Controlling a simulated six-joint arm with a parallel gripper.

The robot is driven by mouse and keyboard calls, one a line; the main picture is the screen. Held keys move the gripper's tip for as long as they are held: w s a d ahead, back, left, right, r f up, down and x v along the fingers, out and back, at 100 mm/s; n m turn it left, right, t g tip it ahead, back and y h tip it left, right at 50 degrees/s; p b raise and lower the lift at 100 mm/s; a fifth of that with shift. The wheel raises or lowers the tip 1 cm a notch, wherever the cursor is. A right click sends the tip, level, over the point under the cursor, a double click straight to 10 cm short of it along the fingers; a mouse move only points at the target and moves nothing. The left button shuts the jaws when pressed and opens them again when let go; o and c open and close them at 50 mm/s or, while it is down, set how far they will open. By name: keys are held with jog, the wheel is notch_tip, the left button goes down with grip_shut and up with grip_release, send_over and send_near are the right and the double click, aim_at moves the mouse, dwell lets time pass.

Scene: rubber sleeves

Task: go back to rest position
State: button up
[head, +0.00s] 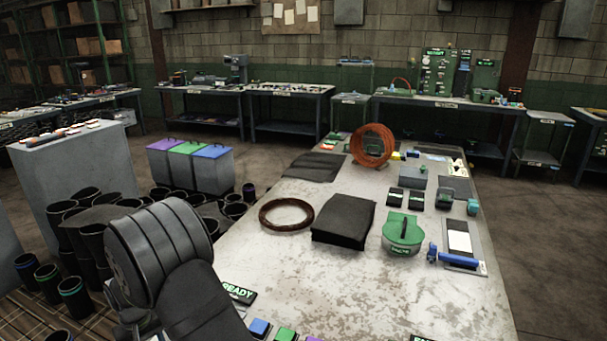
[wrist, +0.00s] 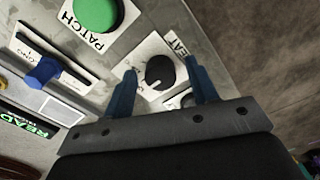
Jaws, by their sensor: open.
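My gripper (wrist: 162,70) is open in the wrist view, with its two blue fingers apart and nothing held between them. A black knob (wrist: 160,72) on a white plate shows between the fingertips. I cannot tell how far above it the fingers are. My gripper cannot be made out in the head view. Dark links of my arm fill the lower left there.
The worktable (head: 340,285) bears a green lidded tin (head: 402,235), a black block (head: 343,221), a brown ring (head: 286,213) and an orange coil (head: 371,145).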

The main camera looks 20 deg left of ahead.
jog(key=n, duration=0.6)
jog(key=shift+n, duration=0.4)
jog(key=shift+r, duration=0.9)
jog(key=shift+o, duration=1.4)
jog(key=shift+w, duration=0.1)
jog(key=o, duration=0.8)
jog(key=shift+m, duration=0.3)
jog(key=w+d+r, duration=0.1)
jog(key=r, duration=0.1)
jog(key=w+r, duration=0.1)
jog(key=r, duration=0.2)
jog(key=w+d+r, duration=0.1)
jog(key=w+r, duration=0.1)
jog(key=shift+w+d+r, duration=0.1)
jog(key=shift+d+r, duration=0.05)
jog(key=shift+d, duration=0.15)
jog(key=shift+c, duration=0.2)
jog(key=w+d+r+m, duration=0.1)
jog(key=w+d+r, duration=0.15)
jog(key=r, duration=0.25)
jog(key=w+d+r, duration=0.2)
jog(key=d+r, duration=0.2)
jog(key=r, duration=0.1)
notch_tip(320, 180, down, 9)
jog(key=shift+w+a+f, duration=0.1)
jog(key=shift+a+f, duration=0.05)
jog(key=shift+f, duration=0.05)
